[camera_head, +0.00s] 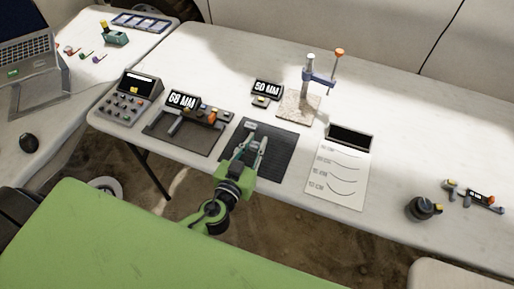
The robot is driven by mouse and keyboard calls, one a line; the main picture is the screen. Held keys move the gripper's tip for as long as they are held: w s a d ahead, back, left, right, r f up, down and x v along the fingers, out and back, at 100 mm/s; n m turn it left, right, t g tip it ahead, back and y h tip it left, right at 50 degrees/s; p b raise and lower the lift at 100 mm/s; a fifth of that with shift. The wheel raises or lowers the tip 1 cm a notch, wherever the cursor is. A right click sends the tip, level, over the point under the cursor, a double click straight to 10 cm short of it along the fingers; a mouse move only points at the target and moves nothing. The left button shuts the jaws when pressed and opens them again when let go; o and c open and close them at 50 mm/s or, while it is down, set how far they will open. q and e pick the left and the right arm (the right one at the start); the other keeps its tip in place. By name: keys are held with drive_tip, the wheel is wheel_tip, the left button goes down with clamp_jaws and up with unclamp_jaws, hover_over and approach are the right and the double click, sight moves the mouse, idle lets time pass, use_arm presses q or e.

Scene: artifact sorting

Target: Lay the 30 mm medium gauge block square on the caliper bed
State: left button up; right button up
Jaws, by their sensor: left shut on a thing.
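My left gripper (256,141) is over the dark ribbed mat (285,158) in the middle of the table. It is shut on a small grey block (250,127) at its fingertips; I cannot read any size on it. The caliper bed (190,140) is a dark plate to the left of the gripper, with a slide and an orange-brown part on it and a "68 MM" display (183,100) behind. A small block (261,102) lies by the "50 MM" sign (267,88) behind the mat. My right gripper is not in view.
A grey keypad box (131,97) stands left of the caliper. A gauge stand (308,88) on a stone base is behind the mat. A paper sheet (338,175) lies to the right. A dark round pot (423,208) and small tools (476,198) are at far right.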

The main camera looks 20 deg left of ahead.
use_arm(q)
drive_tip(key=shift+w+f, duration=0.55)
drive_tip(key=shift+f, duration=0.15)
drive_tip(key=shift+w+f+b, duration=0.2)
drive_tip(key=shift+f+b, duration=0.4)
drive_tip(key=shift+f, duration=1.2)
drive_tip(key=shift+f+b, duration=0.2)
drive_tip(key=shift+b, duration=0.15)
drive_tip(key=o, duration=0.7)
drive_tip(key=shift+r, duration=0.1)
drive_tip(key=shift+r, duration=0.1)
